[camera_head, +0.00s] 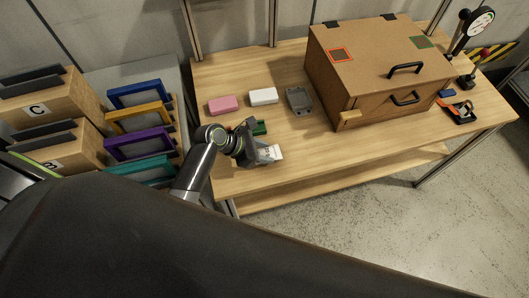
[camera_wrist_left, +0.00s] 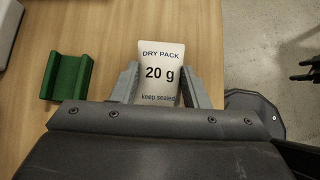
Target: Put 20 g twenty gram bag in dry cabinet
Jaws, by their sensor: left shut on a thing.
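The white 20 g bag (camera_wrist_left: 160,70), printed "DRY PACK 20 g keep sealed", is between the fingers of my left gripper (camera_wrist_left: 160,82) in the left wrist view. The gripper is shut on it. In the head view the bag (camera_head: 271,154) shows at the tip of my left gripper (camera_head: 258,155), near the front left edge of the table. The brown box-shaped cabinet (camera_head: 375,70) stands to the right on the table. Its lid and front drawer each have a black handle, and both look closed.
A green holder (camera_wrist_left: 67,77) lies left of the bag. A pink block (camera_head: 223,105), a white block (camera_head: 263,96) and a grey tray (camera_head: 299,101) lie behind my gripper. An orange-black tool (camera_head: 459,112) lies right of the cabinet. Boxes and coloured frames stand left of the table (camera_head: 330,150).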

